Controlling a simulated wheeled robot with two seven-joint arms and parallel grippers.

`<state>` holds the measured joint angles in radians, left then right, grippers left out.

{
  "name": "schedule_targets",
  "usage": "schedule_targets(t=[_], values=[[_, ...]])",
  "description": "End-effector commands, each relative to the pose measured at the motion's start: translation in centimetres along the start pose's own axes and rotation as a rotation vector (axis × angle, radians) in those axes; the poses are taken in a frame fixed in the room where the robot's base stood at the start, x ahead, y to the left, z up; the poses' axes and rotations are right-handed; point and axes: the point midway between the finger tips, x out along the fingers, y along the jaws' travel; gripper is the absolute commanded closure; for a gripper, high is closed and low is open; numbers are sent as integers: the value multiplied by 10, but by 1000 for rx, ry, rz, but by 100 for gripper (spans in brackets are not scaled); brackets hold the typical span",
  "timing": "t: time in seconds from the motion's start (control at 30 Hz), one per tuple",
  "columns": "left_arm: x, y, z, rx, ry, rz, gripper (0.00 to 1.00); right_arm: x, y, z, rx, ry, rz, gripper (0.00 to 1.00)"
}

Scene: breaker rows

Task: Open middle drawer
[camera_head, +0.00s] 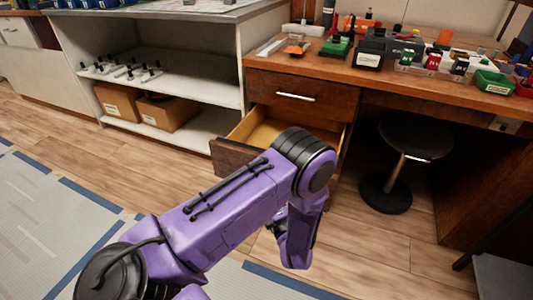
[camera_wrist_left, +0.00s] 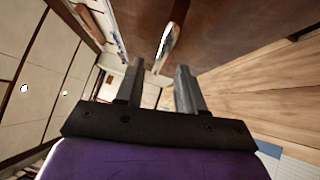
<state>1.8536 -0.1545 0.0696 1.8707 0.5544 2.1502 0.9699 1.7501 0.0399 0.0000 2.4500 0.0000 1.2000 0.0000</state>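The middle drawer (camera_head: 231,154) of the wooden desk is pulled out, with its pale inside showing below the shut top drawer (camera_head: 285,92). My purple left arm crosses in front and covers part of its front; the drawer's handle is hidden in the head view. In the left wrist view my left gripper (camera_wrist_left: 159,68) has its two fingers apart. A light metal handle (camera_wrist_left: 168,40) on a dark brown front (camera_wrist_left: 225,30) lies just ahead of the fingertips, its near end in line with the gap. I cannot tell if they touch. My right gripper is not in view.
A dark round stool (camera_head: 414,137) stands right of the drawers under the desk. A white shelf unit (camera_head: 215,85) with cardboard boxes (camera_head: 165,110) is on the left. Tools and small bins crowd the desk top. The wooden floor before the shelf is clear.

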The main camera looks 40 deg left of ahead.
Motion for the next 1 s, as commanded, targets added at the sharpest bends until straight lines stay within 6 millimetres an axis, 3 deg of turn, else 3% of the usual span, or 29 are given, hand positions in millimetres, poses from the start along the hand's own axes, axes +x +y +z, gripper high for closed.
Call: schedule_targets(t=[0.2, 0.4, 1.0], values=[[-54, 1, 1, 1, -6, -2, 62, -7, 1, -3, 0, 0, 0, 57], [-83, 0, 0, 0, -4, -1, 62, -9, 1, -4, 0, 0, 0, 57], [-86, 0, 0, 12, -2, -1, 62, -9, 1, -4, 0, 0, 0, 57]])
